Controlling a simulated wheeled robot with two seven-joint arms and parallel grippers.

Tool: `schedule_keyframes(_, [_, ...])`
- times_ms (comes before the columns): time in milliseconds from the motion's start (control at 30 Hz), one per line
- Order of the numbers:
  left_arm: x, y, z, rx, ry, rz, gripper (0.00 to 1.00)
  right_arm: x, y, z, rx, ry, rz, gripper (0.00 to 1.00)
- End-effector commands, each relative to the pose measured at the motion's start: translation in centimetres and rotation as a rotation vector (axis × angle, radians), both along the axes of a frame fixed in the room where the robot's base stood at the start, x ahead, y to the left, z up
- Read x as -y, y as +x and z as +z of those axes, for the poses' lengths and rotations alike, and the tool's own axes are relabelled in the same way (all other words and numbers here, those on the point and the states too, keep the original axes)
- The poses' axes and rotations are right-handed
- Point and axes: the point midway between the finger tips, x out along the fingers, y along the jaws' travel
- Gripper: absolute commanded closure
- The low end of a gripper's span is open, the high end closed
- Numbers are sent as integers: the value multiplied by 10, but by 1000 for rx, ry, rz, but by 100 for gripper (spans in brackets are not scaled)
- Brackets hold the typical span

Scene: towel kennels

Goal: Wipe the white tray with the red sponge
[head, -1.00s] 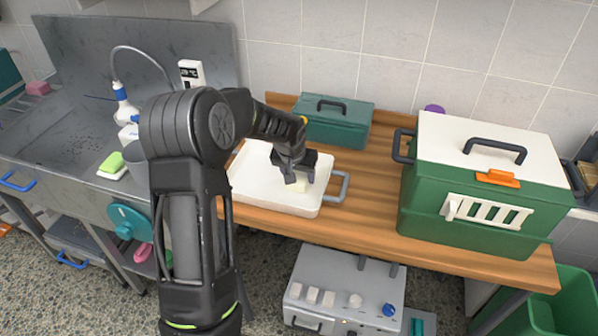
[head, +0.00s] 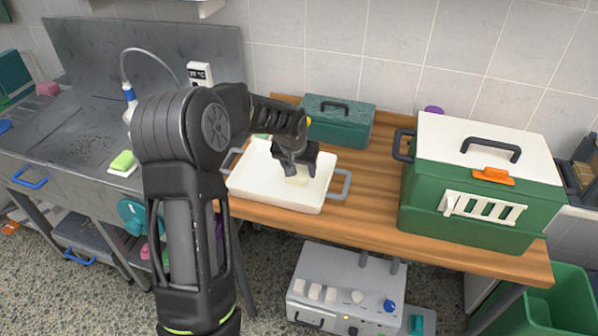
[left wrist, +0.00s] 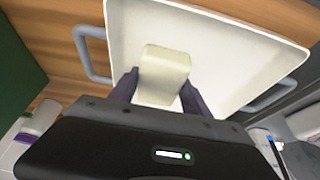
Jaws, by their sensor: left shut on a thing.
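The white tray (head: 245,183) with grey handles lies on the wooden counter and also fills much of the left wrist view (left wrist: 235,45). My left gripper (head: 295,168) is over the tray, pointing down. It is shut on a pale cream block-like sponge (head: 297,180), which sits between its fingers in the left wrist view (left wrist: 163,75). The sponge is low over the tray floor; I cannot tell whether it touches. No red sponge shows; the held one is cream. My right gripper is not in view.
A teal toolbox (head: 338,125) stands behind the tray. A green and white pet carrier (head: 480,185) stands on the right of the counter. Counter between tray and carrier is clear.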

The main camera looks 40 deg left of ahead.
Motion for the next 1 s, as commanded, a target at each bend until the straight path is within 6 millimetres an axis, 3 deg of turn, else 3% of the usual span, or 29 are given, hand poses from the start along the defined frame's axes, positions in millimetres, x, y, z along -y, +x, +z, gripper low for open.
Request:
schedule_keyframes(367, [0, 2, 33, 2, 1, -2, 77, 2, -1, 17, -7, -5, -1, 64])
schedule_keyframes(1000, [0, 2, 34, 1, 1, -2, 77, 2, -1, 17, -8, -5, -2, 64])
